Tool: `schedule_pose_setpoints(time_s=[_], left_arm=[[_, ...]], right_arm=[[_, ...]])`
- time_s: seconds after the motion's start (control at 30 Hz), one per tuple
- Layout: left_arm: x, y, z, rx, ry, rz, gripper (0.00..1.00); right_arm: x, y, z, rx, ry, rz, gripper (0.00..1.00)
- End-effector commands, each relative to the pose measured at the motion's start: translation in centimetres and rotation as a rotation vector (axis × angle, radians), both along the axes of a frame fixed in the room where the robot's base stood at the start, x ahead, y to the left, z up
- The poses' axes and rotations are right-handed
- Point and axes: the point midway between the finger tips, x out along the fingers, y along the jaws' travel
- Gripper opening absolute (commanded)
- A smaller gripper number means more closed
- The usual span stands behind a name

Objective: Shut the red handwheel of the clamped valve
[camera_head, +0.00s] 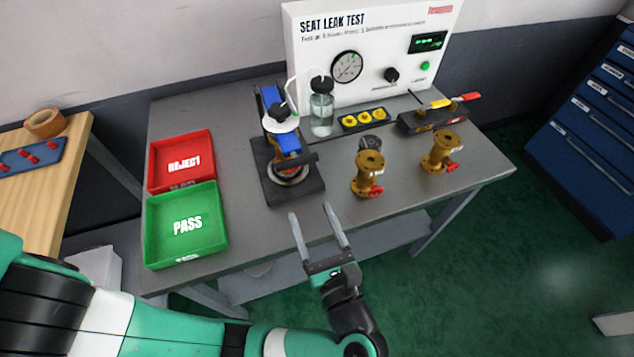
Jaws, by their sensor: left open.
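A clamp fixture (309,189) with blue parts and a dark base stands near the middle of the table. I cannot make out a valve or a red handwheel in it. Two brass valves stand upright to its right: a nearer valve (366,185) with a red handwheel (376,192) low at its front, and a farther valve (437,155) with a red handwheel (452,166). Whether the handwheels are turned open or shut cannot be seen. My left gripper (310,209) is open and empty, in front of the clamp near the table's front edge. My right gripper is out of view.
A red REJECT tray (182,146) and a green PASS tray (155,241) lie on the left. The white test panel (300,58) stands behind, with a glass bottle (321,113) before it. A dark block with tools (420,121) is at back right. The front right tabletop is clear.

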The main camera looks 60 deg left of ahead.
Motion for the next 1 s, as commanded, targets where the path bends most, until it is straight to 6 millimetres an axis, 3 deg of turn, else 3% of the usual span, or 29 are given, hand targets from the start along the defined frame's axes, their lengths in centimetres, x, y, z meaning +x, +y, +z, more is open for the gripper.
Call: schedule_pose_setpoints(time_s=[0.17, 0.63, 1.0], left_arm=[[0.2, 1.2, 0.1, 0.001, 0.0, 0.004, 0.72], [1.5, 10.4, 0.1, 0.003, -0.002, 0.004, 0.72], [1.8, 11.5, 0.3, 0.004, -0.002, -0.001, 0.72]], right_arm=[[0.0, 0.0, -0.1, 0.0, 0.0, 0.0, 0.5], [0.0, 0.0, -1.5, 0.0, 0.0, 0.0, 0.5], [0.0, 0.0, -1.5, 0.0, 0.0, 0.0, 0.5]])
